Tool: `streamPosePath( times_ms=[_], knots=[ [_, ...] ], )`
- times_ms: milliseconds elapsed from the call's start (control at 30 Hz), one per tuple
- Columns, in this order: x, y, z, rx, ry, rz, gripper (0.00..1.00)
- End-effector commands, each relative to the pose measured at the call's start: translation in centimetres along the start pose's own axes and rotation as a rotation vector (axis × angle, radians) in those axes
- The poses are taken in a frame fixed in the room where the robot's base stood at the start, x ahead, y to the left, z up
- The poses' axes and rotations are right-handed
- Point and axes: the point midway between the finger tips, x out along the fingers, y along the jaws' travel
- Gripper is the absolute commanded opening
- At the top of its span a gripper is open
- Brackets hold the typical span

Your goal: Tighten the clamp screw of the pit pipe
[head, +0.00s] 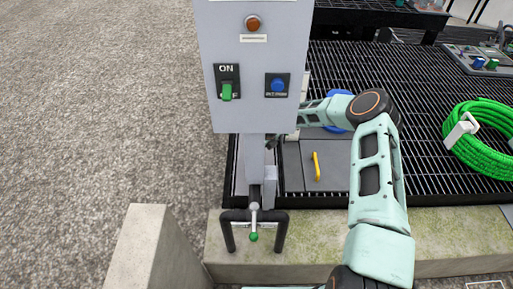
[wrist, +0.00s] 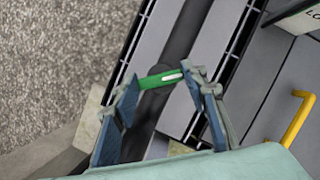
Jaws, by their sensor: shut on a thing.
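In the wrist view my gripper (wrist: 160,88) has its two fingers on either side of a short green bar (wrist: 154,80), shut on it. The bar has a pale mark near its right end and looks like the handle of the clamp screw. It lies across a dark grey pipe (wrist: 184,40), which looks like the pit pipe. The screw's body and the clamp cannot be made out. In the head view my arm reaches behind the grey control box, and its post hides most of the gripper and the bar.
The control box (head: 240,112) carries a green switch (head: 226,92) and a blue button (head: 277,85). A green-knobbed lever (head: 254,215) stands below it. A yellow handle (head: 316,167) sits on a grey cover; it also shows in the wrist view (wrist: 298,118). A green hose coil (head: 482,138) lies right.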

Motion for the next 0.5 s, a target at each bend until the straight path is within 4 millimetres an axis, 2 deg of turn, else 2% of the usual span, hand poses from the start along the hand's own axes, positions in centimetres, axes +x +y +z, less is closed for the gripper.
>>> streamPosePath(
  times_ms=[500],
  knots=[
    [0.04, 0.08, -0.13, 0.123, 0.003, -0.049, 0.16]
  ],
)
